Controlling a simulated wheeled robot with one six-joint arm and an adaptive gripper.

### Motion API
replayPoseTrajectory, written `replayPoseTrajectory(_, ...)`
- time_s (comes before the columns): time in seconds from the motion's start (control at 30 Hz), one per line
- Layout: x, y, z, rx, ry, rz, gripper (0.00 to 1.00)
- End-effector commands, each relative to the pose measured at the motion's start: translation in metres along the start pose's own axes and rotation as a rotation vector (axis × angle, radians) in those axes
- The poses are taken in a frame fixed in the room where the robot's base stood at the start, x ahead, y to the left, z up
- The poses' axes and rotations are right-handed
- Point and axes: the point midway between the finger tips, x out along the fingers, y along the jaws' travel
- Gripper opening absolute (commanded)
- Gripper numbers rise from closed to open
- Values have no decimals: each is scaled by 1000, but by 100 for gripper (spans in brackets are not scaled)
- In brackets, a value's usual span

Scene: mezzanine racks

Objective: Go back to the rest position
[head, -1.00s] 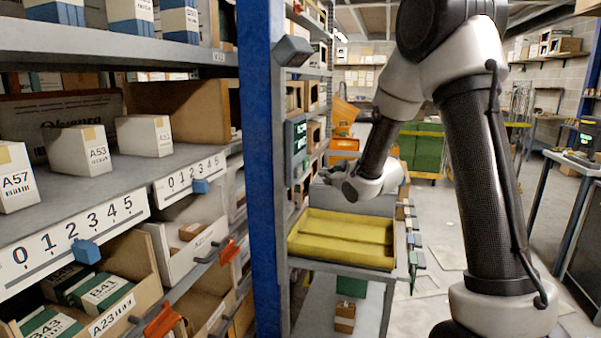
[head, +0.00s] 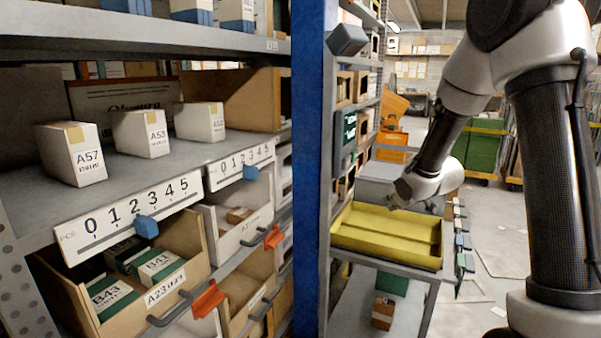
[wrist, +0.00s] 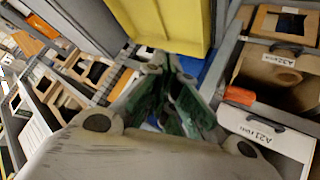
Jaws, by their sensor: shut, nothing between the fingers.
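My gripper (wrist: 165,75) is shut and empty in the wrist view, its fingertips close together below a yellow tray (wrist: 165,20). In the head view my arm is raised on the right, folded down and to the left. Its wrist end hangs over the back of the yellow tray (head: 385,250). The fingers are hard to make out there.
A shelf rack (head: 150,195) with white boxes A57 (head: 72,155), A53 (head: 142,135) and a lower bin A23 (head: 160,280) fills the left. A blue post (head: 309,170) stands between it and the tray's trolley. Open floor (head: 490,240) lies to the right.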

Motion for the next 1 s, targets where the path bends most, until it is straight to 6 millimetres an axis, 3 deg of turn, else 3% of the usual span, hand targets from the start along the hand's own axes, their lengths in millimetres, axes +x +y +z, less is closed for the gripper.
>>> replayPoseTrajectory(0.03,-12,-3,26,44,-109,-8,0)
replayPoseTrajectory(0.1,-40,-8,57,111,-261,-13,0)
replayPoseTrajectory(0.17,-73,-12,78,173,-380,-14,0)
replayPoseTrajectory(0.23,-122,-21,98,252,-508,-15,0)
replayPoseTrajectory(0.4,-241,-52,128,419,-713,-30,0)
replayPoseTrajectory(0.5,-298,-72,137,487,-756,-44,0)
replayPoseTrajectory(0.6,-339,-87,139,526,-733,-51,0)
replayPoseTrajectory(0.8,-374,-89,126,537,-571,-19,0)
replayPoseTrajectory(1.0,-384,-86,120,534,-515,-3,0)
